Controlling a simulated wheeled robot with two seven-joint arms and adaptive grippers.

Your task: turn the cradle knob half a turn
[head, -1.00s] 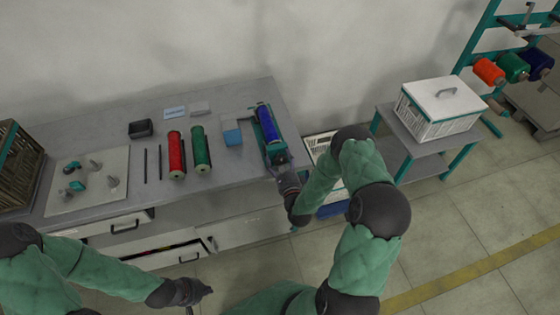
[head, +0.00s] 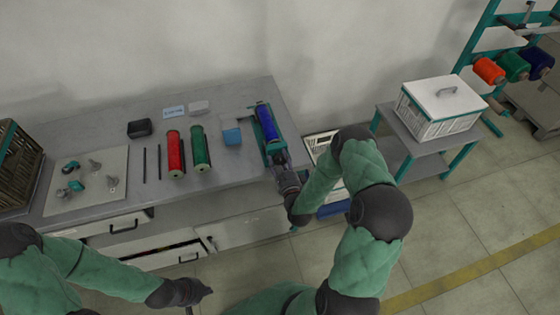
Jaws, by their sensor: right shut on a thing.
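The teal cradle (head: 273,146) stands near the right end of the grey workbench, with a blue bobbin (head: 266,123) lying in it. My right gripper (head: 279,161) is at the near end of the cradle, shut on the knob there. The knob itself is hidden by the gripper. My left gripper (head: 203,292) hangs low in front of the bench, away from the cradle. Its fingers are too small and dark to tell whether they are open.
A red bobbin (head: 175,154) and a green bobbin (head: 200,149) lie left of the cradle on the workbench (head: 100,145). A blue block (head: 232,137) is close to the cradle's left side. A white lidded crate (head: 440,108) stands on a side table at right. A drawer (head: 160,256) is partly open below.

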